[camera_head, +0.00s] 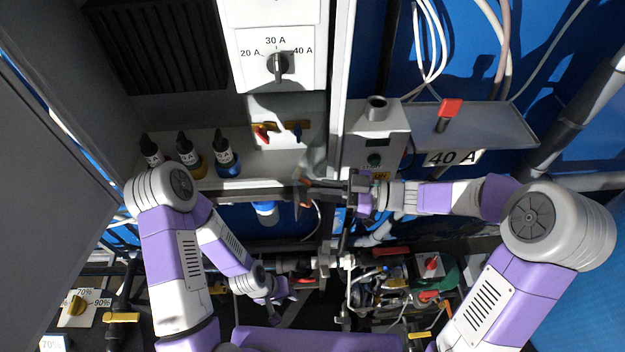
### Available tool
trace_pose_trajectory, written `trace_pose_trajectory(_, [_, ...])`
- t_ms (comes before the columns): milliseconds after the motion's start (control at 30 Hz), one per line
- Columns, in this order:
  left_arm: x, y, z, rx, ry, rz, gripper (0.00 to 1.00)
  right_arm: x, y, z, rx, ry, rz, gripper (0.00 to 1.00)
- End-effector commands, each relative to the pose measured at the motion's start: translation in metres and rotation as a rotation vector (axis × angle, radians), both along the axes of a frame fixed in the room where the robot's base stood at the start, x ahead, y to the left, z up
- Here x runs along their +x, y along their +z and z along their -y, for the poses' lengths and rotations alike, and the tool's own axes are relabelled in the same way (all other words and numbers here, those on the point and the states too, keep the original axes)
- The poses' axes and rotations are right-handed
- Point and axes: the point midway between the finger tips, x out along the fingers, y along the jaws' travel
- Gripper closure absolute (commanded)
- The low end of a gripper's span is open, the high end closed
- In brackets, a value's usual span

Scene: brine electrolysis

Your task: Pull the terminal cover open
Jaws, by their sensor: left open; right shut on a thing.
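The red and blue terminals (278,131) sit in a white panel below the dial box. A pale, partly see-through terminal cover (314,158) seems to stand out edge-on just right of them; its exact outline is hard to tell. My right gripper (352,190) reaches in from the right and is shut at the cover's lower right side, apparently on its handle. The fingers hide the part they hold. My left gripper (276,296) is low, left of the middle, open and empty, well below the terminals.
Three dark-capped bottles (188,152) stand on the grey shelf to the left. A dial box (278,62) marked 20 A to 40 A is above. A grey box (377,135) and a red-handled switch (448,112) are to the right. Cluttered tools (395,290) lie below.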

Motion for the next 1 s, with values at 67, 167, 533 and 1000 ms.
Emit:
trace_pose_trajectory(67, [0.000, 0.005, 0.000, 0.000, 0.000, 0.000, 0.57, 0.008, 0.005, 0.012, 0.006, -0.028, 0.004, 1.00])
trace_pose_trajectory(167, [0.000, 0.007, 0.000, 0.000, 0.000, 0.000, 0.57, 0.009, 0.005, 0.019, 0.004, -0.027, 0.006, 1.00])
trace_pose_trajectory(533, [0.000, 0.010, 0.000, 0.000, 0.000, 0.000, 0.57, 0.010, 0.004, 0.030, 0.001, -0.026, 0.008, 1.00])
trace_pose_trajectory(1000, [0.000, 0.010, 0.000, 0.000, 0.000, 0.000, 0.57, 0.010, 0.003, 0.030, 0.000, -0.027, 0.009, 0.79])
